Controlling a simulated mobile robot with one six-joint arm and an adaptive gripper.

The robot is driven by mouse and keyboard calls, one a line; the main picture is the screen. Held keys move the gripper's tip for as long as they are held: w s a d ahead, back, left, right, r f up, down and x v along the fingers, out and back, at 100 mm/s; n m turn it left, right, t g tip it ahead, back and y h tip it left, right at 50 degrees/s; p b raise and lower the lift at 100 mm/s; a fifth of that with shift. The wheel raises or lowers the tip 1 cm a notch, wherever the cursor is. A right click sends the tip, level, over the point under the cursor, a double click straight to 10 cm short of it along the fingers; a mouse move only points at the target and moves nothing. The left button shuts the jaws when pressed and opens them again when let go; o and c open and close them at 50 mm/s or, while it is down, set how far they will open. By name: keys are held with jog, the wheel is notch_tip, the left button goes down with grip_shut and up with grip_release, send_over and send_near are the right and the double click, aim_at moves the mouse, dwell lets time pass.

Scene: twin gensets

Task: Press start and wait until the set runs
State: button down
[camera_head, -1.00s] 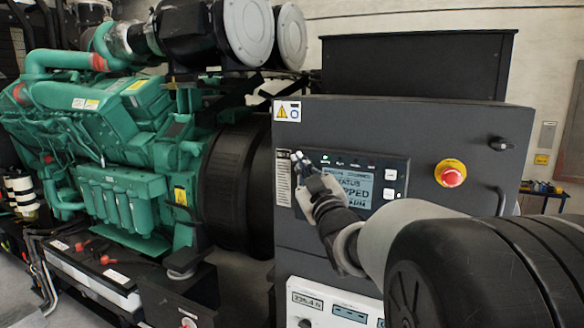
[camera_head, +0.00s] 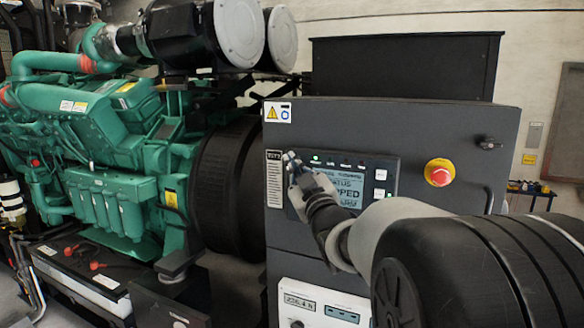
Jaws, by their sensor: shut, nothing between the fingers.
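The dark grey control cabinet (camera_head: 405,131) stands in front of me at the centre right. Its control panel (camera_head: 386,162) has a lit screen (camera_head: 347,190), partly hidden by my gripper, on which "STATUS" and "STOPPED" can be partly read. A green light (camera_head: 315,162) glows near the panel's top left. White buttons (camera_head: 380,175) sit at the panel's right side. My gripper (camera_head: 291,158) is shut and empty, with its tip at the panel's left edge; I cannot tell whether it touches. The green engine (camera_head: 110,125) of the set stands to the left.
A red emergency stop (camera_head: 440,172) on a yellow base is on the cabinet right of the panel. A black box (camera_head: 405,67) rises behind the cabinet. A white lower panel (camera_head: 303,299) sits below. My arm crosses the lower right.

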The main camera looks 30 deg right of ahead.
jog(key=shift+s+a+b, duration=0.6)
jog(key=shift+a+b, duration=0.1)
jog(key=shift+b, duration=0.05)
jog(key=s+a+b, duration=0.1)
jog(key=s+a, duration=0.1)
jog(key=s+a+b, duration=0.1)
jog(key=a+b, duration=0.1)
jog(key=shift+s+a, duration=0.35)
dwell(0.7)
